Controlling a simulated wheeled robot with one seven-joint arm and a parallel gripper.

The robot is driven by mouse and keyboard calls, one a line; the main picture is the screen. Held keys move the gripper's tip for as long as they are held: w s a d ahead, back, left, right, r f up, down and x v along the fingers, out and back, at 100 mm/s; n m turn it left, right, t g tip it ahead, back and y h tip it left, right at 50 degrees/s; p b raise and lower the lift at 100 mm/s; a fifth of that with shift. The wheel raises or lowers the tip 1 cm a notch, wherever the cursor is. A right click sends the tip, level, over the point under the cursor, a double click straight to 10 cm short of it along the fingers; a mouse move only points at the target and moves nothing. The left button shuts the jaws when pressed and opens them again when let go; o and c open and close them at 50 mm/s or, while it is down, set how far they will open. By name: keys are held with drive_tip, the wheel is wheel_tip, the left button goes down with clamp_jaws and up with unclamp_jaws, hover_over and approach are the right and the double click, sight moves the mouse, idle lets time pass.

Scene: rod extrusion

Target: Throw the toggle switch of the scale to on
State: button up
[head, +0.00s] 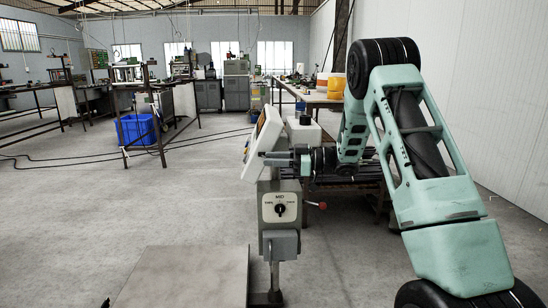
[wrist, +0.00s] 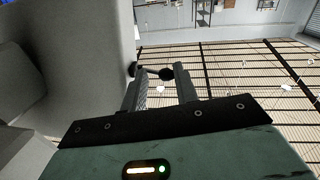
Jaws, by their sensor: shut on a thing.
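The scale's tilted display head (head: 262,135) stands on a post in the middle of the head view. In the wrist view the grey side of the head (wrist: 85,60) fills the left. The toggle switch (wrist: 150,70), a short lever with a dark round knob, sticks out from that side between my fingertips. My gripper (head: 275,158) reaches the head from the right and is shut on the switch; its fingers also show in the wrist view (wrist: 160,75). In the head view my gripper hides the switch, and whether it stands at on is not readable.
A grey box with a black dial (head: 280,209) and a red-knobbed lever (head: 318,205) sits on the post below. The flat scale platform (head: 185,278) lies at the front. A bench (head: 315,97) with buckets stands behind.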

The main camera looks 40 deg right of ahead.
drive_tip(key=shift+w+a+r, duration=0.1)
drive_tip(key=shift+a+r, duration=0.05)
drive_tip(key=shift+a, duration=0.05)
drive_tip(key=o, duration=1)
drive_tip(key=shift+c, duration=0.2)
drive_tip(key=p+v, duration=0.1)
drive_tip(key=v, duration=1.6)
drive_tip(key=shift+d, duration=0.2)
